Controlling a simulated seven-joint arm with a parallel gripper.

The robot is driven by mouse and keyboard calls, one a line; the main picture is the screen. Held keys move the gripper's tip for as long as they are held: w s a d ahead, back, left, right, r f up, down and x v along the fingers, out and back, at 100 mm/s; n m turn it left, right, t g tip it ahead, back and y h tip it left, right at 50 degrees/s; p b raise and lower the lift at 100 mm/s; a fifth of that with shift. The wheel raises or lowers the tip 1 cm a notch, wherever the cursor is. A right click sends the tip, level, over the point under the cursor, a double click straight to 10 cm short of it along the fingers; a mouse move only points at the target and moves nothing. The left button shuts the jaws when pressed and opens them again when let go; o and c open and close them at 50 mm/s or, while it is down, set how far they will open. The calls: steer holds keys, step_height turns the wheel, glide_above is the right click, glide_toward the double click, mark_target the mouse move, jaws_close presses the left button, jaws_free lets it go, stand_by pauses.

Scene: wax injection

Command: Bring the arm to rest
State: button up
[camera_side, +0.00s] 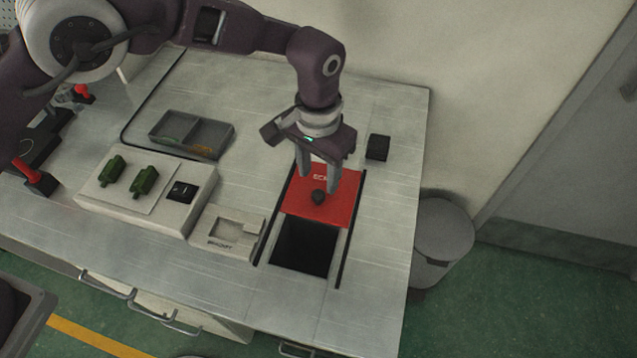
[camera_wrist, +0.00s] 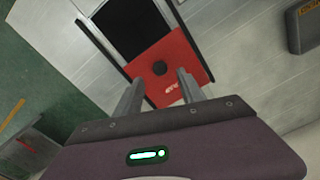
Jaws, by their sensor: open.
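My gripper (camera_side: 318,180) is over a red sliding plate with a dark round knob on it. Its fingers are apart, on either side of the knob in the side view, and nothing shows between them. The red plate (camera_side: 336,206) lies between two dark rails and bears partly hidden white letters. Its knob (camera_side: 319,197) stands clear of the fingers in the wrist view, where my gripper (camera_wrist: 158,85) points down at the plate (camera_wrist: 178,58).
A dark square opening (camera_side: 305,247) lies in front of the red plate. A small black block (camera_side: 378,148) stands to the right. A grey two-part tray (camera_side: 232,128), a white fixture (camera_side: 202,215) with green parts and a bracket nest (camera_side: 208,243) are to the left. A bin (camera_side: 443,240) stands beside the table.

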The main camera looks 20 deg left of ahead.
steer(key=shift+r, duration=0.8)
steer(key=shift+w+a+r, duration=0.1)
steer(key=shift+r, duration=0.1)
steer(key=s+a+r+n+t+h, duration=0.1)
steer(key=s+a+r, duration=0.1)
steer(key=a+r, duration=0.7)
steer(key=s+a+r+n+t, duration=0.1)
steer(key=a+r, duration=0.6)
steer(key=r, duration=0.5)
steer(key=s+a+r+n+t, duration=0.1)
steer(key=s+a+r+t, duration=0.1)
steer(key=s+a+r, duration=0.5)
steer(key=s+a+f, duration=0.2)
steer(key=s+a, duration=0.1)
steer(key=s, duration=0.5)
steer(key=s+a+f+n+t+y, duration=0.1)
steer(key=s+a+f, duration=0.2)
steer(key=s, duration=0.4)
steer(key=shift+s+a+n+t, duration=0.3)
steer(key=shift+s+a, duration=0.05)
steer(key=shift+a, duration=0.25)
